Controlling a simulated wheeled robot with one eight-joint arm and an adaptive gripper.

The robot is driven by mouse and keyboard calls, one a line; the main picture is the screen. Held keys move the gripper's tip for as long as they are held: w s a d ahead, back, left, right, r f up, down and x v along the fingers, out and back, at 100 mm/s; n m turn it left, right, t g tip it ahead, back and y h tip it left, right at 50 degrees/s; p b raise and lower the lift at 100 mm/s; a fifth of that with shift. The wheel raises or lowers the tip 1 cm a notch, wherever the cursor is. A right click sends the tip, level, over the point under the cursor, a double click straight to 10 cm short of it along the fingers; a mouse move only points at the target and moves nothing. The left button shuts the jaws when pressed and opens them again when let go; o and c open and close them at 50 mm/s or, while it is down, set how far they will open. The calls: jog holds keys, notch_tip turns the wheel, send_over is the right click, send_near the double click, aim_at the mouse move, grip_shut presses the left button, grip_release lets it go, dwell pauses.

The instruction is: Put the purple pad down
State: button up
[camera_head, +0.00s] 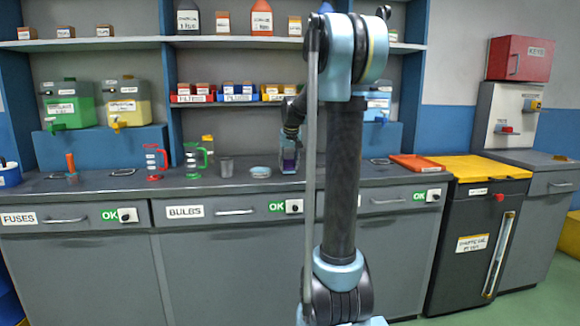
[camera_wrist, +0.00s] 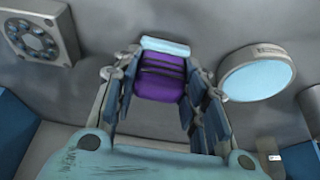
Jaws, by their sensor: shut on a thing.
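The purple pad (camera_wrist: 160,80) sits between the two fingers of my gripper (camera_wrist: 163,92) in the wrist view, with dark bands across it. My gripper is shut on it. A pale blue strip (camera_wrist: 166,46) shows just beyond the pad; I cannot tell whether it is part of it. I cannot tell whether the pad touches the counter.
A round pale blue dish (camera_wrist: 258,75) lies close to the right of my gripper in the wrist view. A grey block with dark round holes (camera_wrist: 40,36) is at the left. In the head view, a grey cup (camera_head: 226,167) and a green-handled beaker (camera_head: 193,160) stand left; an orange tray (camera_head: 415,163) lies right.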

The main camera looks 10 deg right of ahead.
jog(key=shift+f, duration=0.2)
jog(key=o, duration=1.2)
jog(key=v, duration=1.2)
jog(key=s+f+g, duration=0.1)
jog(key=s+f, duration=1.4)
jog(key=s, duration=0.4)
jog(key=s+f+g, duration=0.1)
jog(key=s+f, duration=1.4)
jog(key=s, duration=0.5)
jog(key=shift+s+d, duration=0.3)
jog(key=shift+d, duration=0.05)
